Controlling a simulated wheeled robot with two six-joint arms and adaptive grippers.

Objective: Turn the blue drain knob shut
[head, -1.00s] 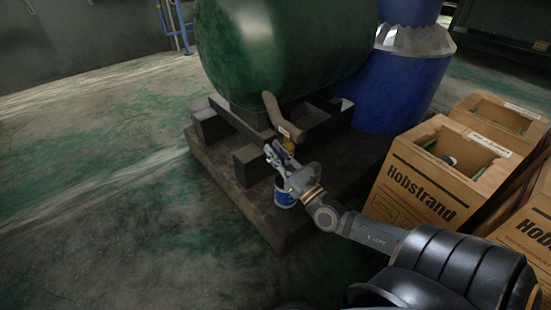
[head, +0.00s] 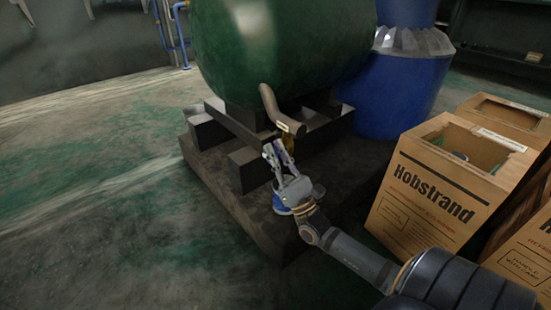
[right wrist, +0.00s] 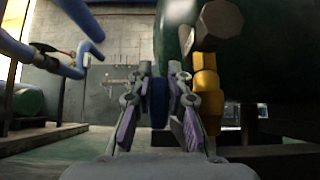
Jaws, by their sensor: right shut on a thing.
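The green tank (head: 285,45) has a bent drain pipe (head: 268,98) with a small tag, leading down to a brass valve (head: 288,141). In the right wrist view the brass valve (right wrist: 207,90) stands just right of my fingers. My right gripper (head: 274,150) reaches up to the valve from below. In the right wrist view, its purple-padded fingers (right wrist: 158,95) are shut on the blue drain knob (right wrist: 157,102), seen edge-on as a thin disc. In the head view the knob is hidden by the fingers. My left gripper is not in view.
The tank rests on dark blocks over a low dark platform (head: 225,185). A blue drum (head: 400,95) and cardboard boxes (head: 435,195) stand at the right. The floor at left is clear.

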